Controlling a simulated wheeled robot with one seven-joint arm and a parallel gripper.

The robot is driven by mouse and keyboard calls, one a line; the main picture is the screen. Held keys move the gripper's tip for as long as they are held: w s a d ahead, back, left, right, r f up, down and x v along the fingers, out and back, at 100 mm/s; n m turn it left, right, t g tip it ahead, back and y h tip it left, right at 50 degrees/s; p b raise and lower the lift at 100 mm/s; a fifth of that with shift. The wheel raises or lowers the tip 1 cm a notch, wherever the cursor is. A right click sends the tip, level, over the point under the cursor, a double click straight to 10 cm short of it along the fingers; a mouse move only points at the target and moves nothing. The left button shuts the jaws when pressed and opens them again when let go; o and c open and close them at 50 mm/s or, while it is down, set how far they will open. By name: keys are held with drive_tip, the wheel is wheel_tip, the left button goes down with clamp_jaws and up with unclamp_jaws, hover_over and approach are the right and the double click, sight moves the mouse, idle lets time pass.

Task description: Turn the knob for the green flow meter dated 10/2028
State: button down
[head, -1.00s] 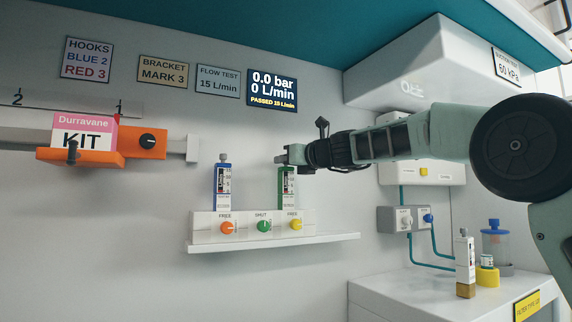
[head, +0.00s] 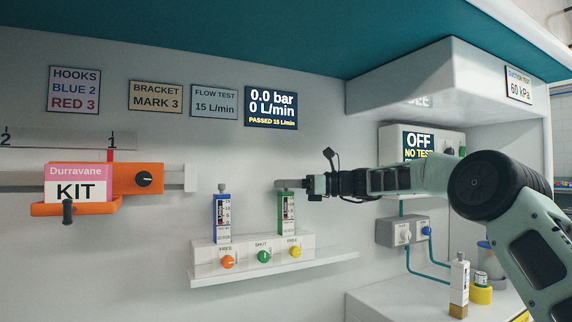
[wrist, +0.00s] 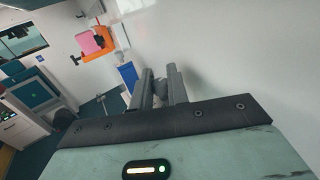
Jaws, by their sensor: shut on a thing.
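The green flow meter (head: 287,214) stands upright in the white outlet block (head: 209,253) on the wall shelf. Its date is too small to read. My gripper (head: 287,184) is at the meter's top, its jaws shut on the knob there, which they mostly hide in the head view. In the wrist view the jaws (wrist: 159,88) are close together around a small grey piece. A blue flow meter (head: 222,216) stands to the left, its grey top knob (head: 222,188) bare. The wall display (head: 271,106) reads 0.0 bar, 0 L/min, PASSED 15 L/min.
Orange (head: 228,262), green (head: 264,256) and yellow (head: 295,252) knobs sit on the block's front, labelled FREE, SHUT, FREE. An orange bracket (head: 137,179) with a kit is on the left rail. Another white meter (head: 459,280) stands on the right counter.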

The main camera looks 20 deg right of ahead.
drive_tip(key=shift+r+n+g+y+p, duration=0.25)
drive_tip(key=shift+n+g+p, duration=0.7)
drive_tip(key=shift+p, duration=1.7)
drive_tip(key=shift+r+n+g+y+p, duration=0.15)
drive_tip(key=shift+n+g+y+p, duration=0.3)
drive_tip(key=shift+g+p, duration=1.55)
drive_tip(key=n+p, duration=0.1)
drive_tip(key=p, duration=0.4)
drive_tip(key=shift+f, duration=0.15)
drive_tip(key=shift+g+p, duration=0.25)
drive_tip(key=shift+p, duration=0.15)
drive_tip(key=shift+f+n+g+p, duration=0.3)
drive_tip(key=shift+n+g+p, duration=0.1)
drive_tip(key=shift+p, duration=0.35)
drive_tip(key=c, duration=1.4)
unclamp_jaws()
drive_tip(key=shift+f, duration=0.1)
